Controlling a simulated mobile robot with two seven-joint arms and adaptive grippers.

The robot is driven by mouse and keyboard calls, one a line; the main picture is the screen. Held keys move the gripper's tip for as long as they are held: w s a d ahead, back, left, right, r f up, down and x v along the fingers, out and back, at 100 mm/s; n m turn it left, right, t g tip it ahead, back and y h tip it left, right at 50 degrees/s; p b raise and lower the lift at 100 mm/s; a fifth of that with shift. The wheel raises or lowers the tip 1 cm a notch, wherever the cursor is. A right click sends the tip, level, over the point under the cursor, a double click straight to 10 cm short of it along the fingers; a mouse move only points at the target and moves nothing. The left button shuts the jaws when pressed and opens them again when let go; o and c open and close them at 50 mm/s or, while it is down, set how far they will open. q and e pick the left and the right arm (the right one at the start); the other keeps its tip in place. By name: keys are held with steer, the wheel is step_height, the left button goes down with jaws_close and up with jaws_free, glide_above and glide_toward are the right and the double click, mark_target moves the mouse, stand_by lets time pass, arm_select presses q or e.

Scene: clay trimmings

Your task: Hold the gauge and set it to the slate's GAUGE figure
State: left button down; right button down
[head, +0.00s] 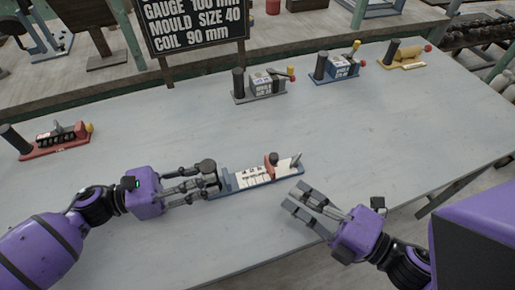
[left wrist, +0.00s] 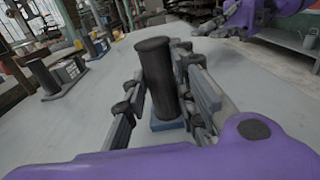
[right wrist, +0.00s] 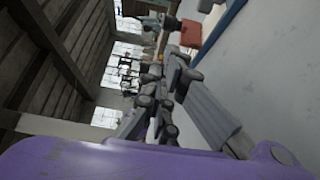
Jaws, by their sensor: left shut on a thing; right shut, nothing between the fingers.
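The gauge (head: 262,178) lies on the table with a blue base, a white scale strip, a red-brown slider (head: 271,160) towards its right part and a grey upright piece at its right end. My left gripper (head: 208,181) is shut on the dark post at its left end; the post (left wrist: 165,75) stands between the fingers in the left wrist view. The scale figures are too small to read. My right gripper (head: 298,198) is shut and empty, just right of and nearer than the gauge. The slate (head: 195,22) reads GAUGE 100 mm, top cut off.
A red device (head: 55,146) stands at the left of the table. A grey device (head: 262,85), a blue device (head: 337,67) and a yellow device (head: 404,56) stand along the back. The table (head: 150,130) is clear between these and the gauge.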

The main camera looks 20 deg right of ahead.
mark_target(273, 163)
steer(key=shift+s+d, duration=0.3)
steer(key=shift+s, duration=0.15)
steer(key=shift+s+a, duration=0.25)
steer(key=shift+s, duration=0.05)
steer(key=a, duration=0.3)
steer(key=shift+s+a, duration=0.1)
steer(key=shift+s, duration=0.3)
steer(key=shift+w+a+r, duration=0.1)
steer(key=shift+a, duration=0.2)
steer(key=x, duration=0.8)
steer(key=shift+w+a, duration=0.15)
steer(key=shift+w, duration=0.2)
steer(key=shift+w+a, duration=0.1)
steer(key=shift+w, duration=0.45)
steer(key=shift+w+d, duration=0.2)
steer(key=shift+d, duration=1)
steer(key=shift+w+d, duration=0.15)
steer(key=shift+d, duration=0.5)
